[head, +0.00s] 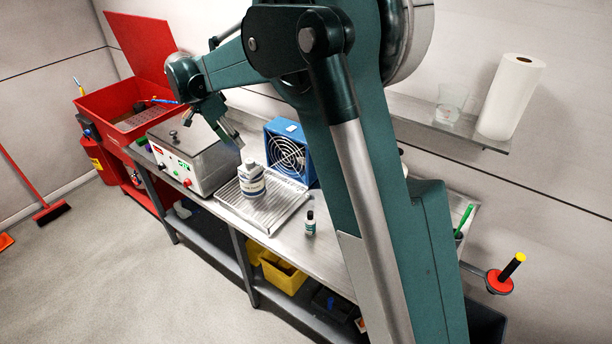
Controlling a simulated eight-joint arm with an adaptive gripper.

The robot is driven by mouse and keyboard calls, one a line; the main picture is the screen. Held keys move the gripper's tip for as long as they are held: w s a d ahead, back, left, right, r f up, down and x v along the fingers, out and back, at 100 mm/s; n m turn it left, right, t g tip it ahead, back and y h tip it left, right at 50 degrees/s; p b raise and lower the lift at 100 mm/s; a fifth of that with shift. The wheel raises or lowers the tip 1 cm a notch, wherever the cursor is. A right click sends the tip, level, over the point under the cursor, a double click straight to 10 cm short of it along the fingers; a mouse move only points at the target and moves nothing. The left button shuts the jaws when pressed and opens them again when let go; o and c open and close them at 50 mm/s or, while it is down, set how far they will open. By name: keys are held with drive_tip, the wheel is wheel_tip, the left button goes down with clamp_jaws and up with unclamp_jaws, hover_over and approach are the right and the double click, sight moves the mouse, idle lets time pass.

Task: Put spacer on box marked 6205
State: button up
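My gripper (231,137) shows small in the head view, at the end of my green arm. It points down, above the right end of a white bench unit and to the left of a white bottle. The fingers look silver, but I cannot tell whether they are open or shut, or whether they hold anything. I cannot make out a spacer. I see no box with a readable 6205 mark. My arm hides much of the right half of the bench.
The steel bench (330,259) carries the white unit (197,165), the white bottle (251,181) on a ribbed tray (285,207), a blue fan unit (290,150) and a small dark bottle (310,224). A red parts washer (100,101) stands at left. A wall shelf (430,117) holds a paper roll (510,97).

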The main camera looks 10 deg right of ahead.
drive_tip(key=s+d+r+n+t+y, duration=0.1)
drive_tip(key=s+d+r+n, duration=0.2)
drive_tip(key=s+d+r, duration=0.55)
drive_tip(key=s+d+r+n+t+y, duration=0.1)
drive_tip(key=s+d+r+n, duration=0.2)
drive_tip(key=s+d, duration=0.95)
drive_tip(key=s+d+f+n+t, duration=0.1)
drive_tip(key=s+d+f, duration=0.1)
drive_tip(key=s, duration=0.6)
drive_tip(key=s+d+f+n+t+y, duration=0.1)
drive_tip(key=s+d+f+n, duration=0.1)
drive_tip(key=s, duration=0.7)
drive_tip(key=s+d+f+n, duration=0.2)
drive_tip(key=s+d+f, duration=0.2)
drive_tip(key=s+d, duration=0.2)
drive_tip(key=s, duration=0.2)
drive_tip(key=shift+s+f+t+y, duration=0.25)
drive_tip(key=shift+s+t+y, duration=0.05)
drive_tip(key=shift+s+t, duration=0.1)
